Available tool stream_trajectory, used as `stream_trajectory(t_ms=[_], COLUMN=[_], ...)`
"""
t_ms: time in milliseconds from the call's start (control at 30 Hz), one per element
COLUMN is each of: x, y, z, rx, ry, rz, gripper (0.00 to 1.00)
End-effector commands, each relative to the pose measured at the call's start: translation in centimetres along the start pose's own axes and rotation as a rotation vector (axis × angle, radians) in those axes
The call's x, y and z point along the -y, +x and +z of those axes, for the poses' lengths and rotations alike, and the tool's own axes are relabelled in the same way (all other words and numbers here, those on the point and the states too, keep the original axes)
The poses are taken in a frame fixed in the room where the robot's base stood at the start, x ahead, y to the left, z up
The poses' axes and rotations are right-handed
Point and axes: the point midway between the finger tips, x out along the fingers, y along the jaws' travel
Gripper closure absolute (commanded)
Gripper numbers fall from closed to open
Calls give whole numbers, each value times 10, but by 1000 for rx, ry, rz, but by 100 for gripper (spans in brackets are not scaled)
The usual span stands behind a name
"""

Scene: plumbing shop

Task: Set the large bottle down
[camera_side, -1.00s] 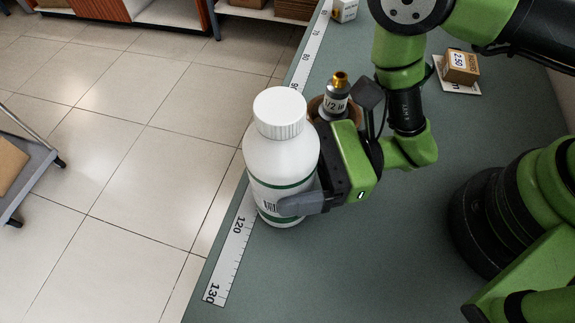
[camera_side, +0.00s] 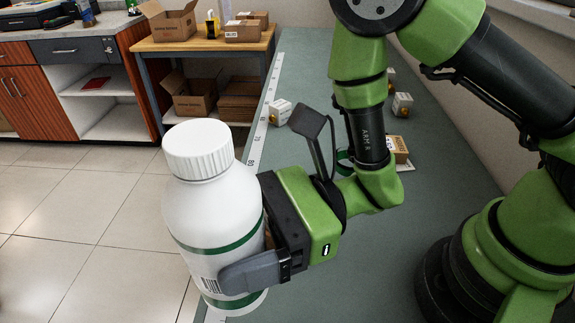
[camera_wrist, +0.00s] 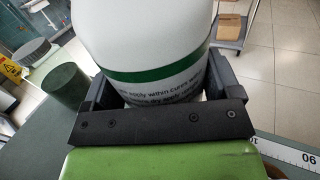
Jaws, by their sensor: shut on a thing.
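The large bottle (camera_side: 215,225) is white with a ribbed white cap, green bands and a barcode label. It is upright, leaning slightly in the side view, at the table's left edge. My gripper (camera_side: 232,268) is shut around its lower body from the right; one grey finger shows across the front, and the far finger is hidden. The wrist view shows the bottle (camera_wrist: 150,40) between both fingers (camera_wrist: 160,85). I cannot tell whether its base touches the green table (camera_side: 345,285) or hangs just above it.
A white ruler strip (camera_side: 262,130) runs along the table's left edge, with tiled floor beyond. The wrist view shows a dark green cylinder (camera_wrist: 65,87) left of the bottle. A wooden bench (camera_side: 205,43) with cartons stands behind.

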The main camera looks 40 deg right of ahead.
Motion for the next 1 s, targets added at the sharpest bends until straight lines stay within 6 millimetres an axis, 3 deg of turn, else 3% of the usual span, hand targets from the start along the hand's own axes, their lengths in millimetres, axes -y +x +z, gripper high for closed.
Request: stream_trajectory(t_ms=[267, 567, 767, 1000], x=[80, 185, 254, 321], y=[-11, -56, -109, -194], z=[-4, -6, -5, 0], rx=[7, 8, 8, 10], ry=[-4, -5, -5, -5], rz=[-217, -519, -750, -1032], gripper=[91, 91, 91, 91])
